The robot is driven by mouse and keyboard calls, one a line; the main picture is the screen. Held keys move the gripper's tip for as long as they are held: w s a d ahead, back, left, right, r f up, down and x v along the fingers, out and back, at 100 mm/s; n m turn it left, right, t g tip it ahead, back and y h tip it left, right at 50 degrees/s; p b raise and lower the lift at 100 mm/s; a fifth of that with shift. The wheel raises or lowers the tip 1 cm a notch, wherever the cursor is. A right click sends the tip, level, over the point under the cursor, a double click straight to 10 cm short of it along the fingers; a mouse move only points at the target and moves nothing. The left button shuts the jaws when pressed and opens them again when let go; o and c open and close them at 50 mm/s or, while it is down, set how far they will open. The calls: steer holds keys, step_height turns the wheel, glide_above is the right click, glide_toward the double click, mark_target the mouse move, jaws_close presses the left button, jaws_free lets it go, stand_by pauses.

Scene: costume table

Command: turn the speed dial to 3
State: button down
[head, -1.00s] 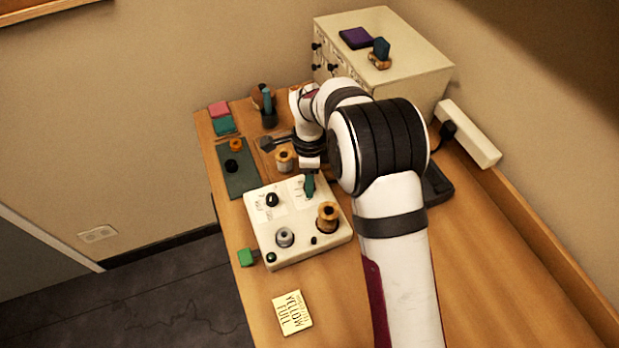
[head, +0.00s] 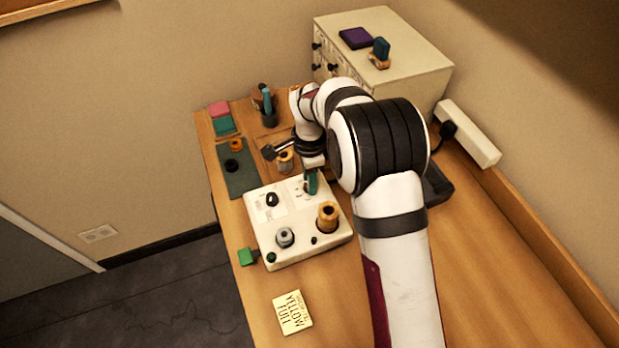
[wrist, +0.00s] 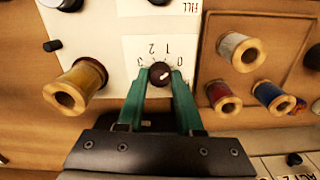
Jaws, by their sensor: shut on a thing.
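The speed dial is a small dark round knob (wrist: 160,72) on the pale control box (head: 266,225). In the wrist view a white label around it carries the figures 0, 1, 2 and 3. The knob has a small pale mark, but I cannot tell surely which figure it points to. My gripper (wrist: 160,76) has green fingers, one on each side of the knob, shut on it. In the head view my gripper (head: 311,184) is at the box's far right part, and its fingers hide the dial.
A second black knob (head: 271,199) sits left of my gripper on the box. A card (head: 292,312) lies in front. More spools (wrist: 245,52) are beyond, beside the box.

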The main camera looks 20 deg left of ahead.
steer(key=n, duration=0.5)
steer(key=shift+n, duration=0.3)
steer(key=n, duration=1.2)
steer(key=shift+n, duration=0.3)
steer(key=n, duration=0.5)
steer(key=shift+n, duration=0.3)
steer(key=c, duration=0.6)
jaws_free()
steer(key=shift+o, duration=0.2)
